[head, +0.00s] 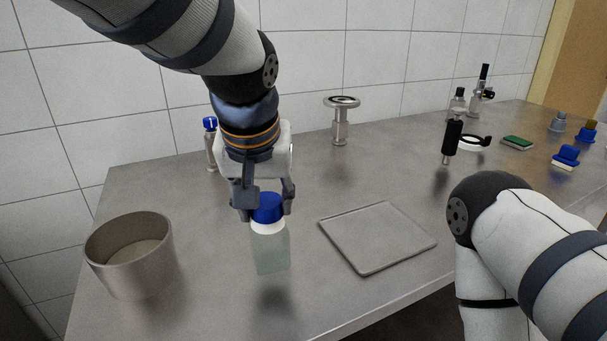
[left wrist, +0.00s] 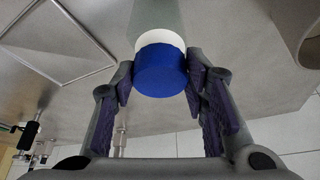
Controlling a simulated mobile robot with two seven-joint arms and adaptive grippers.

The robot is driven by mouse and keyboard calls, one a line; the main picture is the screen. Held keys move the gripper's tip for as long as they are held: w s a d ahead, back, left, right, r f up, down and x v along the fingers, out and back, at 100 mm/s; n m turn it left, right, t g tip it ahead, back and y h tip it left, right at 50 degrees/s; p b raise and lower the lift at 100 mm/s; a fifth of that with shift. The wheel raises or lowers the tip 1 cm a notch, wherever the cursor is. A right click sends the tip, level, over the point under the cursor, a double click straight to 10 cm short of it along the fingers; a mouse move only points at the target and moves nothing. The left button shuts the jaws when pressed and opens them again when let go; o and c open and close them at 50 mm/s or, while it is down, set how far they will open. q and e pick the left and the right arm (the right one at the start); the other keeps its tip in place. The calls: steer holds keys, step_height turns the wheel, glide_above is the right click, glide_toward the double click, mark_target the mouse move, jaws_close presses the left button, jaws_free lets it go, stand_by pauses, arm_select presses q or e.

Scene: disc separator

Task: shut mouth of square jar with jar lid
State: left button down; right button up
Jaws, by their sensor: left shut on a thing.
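The square jar (head: 270,252) is a pale, see-through greenish body with a white neck, upright below my left gripper in the head view. The blue jar lid (head: 267,207) sits over the white neck, in line with it; whether it is tight I cannot tell. My left gripper (head: 266,213) points down and is shut on the lid, one finger on each side. In the left wrist view the lid (left wrist: 161,72) lies between the fingers, with the white neck (left wrist: 160,40) and part of the jar (left wrist: 155,14) beyond it. My right gripper is out of view.
A round metal pot (head: 130,272) stands at the left and a flat grey tray (head: 378,238) lies right of the jar. A blue-capped vial (head: 210,140) and a metal stand (head: 341,125) are behind. Several small items are at the far right. My right arm covers the front right.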

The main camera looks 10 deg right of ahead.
arm_select(q)
steer(key=shift+s+d+f, duration=0.1)
steer(key=shift+f, duration=0.1)
stand_by(0.3)
steer(key=shift+m+h, duration=0.4)
steer(key=shift+m, duration=0.8)
steer(key=shift+a+f+m, duration=0.1)
steer(key=shift+a+m, duration=0.1)
steer(key=shift+m, duration=0.3)
steer(key=shift+g+h, duration=0.3)
steer(key=m, duration=0.3)
steer(key=shift+a+g+h, duration=0.15)
steer(key=shift+g+h, duration=0.15)
steer(key=shift+h, duration=0.1)
